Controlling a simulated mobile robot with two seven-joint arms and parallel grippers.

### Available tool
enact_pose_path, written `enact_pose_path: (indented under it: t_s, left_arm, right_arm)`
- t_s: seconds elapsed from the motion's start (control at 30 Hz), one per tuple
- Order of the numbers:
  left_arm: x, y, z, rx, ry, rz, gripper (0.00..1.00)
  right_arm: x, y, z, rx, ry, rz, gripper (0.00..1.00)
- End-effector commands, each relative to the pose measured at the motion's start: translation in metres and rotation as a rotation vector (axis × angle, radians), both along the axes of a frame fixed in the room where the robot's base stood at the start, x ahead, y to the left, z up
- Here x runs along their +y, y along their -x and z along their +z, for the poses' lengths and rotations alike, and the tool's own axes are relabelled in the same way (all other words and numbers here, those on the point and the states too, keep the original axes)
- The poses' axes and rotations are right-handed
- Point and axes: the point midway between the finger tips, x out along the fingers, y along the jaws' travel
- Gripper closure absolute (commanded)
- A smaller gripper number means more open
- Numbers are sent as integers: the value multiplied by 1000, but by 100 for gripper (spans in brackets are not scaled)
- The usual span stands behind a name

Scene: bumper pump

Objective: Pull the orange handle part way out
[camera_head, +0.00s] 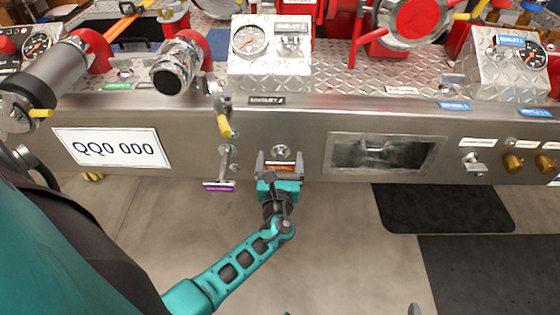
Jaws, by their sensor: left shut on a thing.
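The orange handle (280,168) shows as a small orange strip on the front face of the steel bumper, below a round metal fitting. My left gripper (280,163) reaches it from below, with one grey finger on each side. The fingers are shut on the handle. The gripper's teal body hides the handle's lower part, and I cannot tell how far the handle stands out from the bumper. My right gripper cannot be made out.
Left of my gripper, a lever with a yellow grip (224,125) and a purple-tagged T-handle (222,170) stick out close by. A recessed window (384,153) lies to the right. Dark mats (443,207) lie on the floor; the floor below the bumper is otherwise clear.

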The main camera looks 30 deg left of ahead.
Motion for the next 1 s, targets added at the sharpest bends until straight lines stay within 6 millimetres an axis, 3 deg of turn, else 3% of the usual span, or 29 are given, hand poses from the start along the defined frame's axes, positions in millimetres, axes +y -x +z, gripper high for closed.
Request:
enact_pose_path:
  t_s: [0.17,0.5,0.73,0.77,0.87,1.0]
  left_arm:
    - [0,0,0,0,0,0,65]
    - [-16,26,1,1,-2,-2,65]
    - [-16,26,0,1,-1,-1,65]
    - [-16,26,0,1,-1,-1,10]
    - [-16,26,0,1,-1,0,0]
    - [-16,26,0,1,-1,0,0]
  right_arm:
    - [-1,0,0,0,4,3,6]
    - [-2,0,7,0,8,5,6]
    - [-2,0,6,-1,7,5,6]
    - [-2,0,6,-1,7,5,6]
    - [-2,0,6,-1,7,4,6]
    - [-1,0,6,-1,3,2,6]
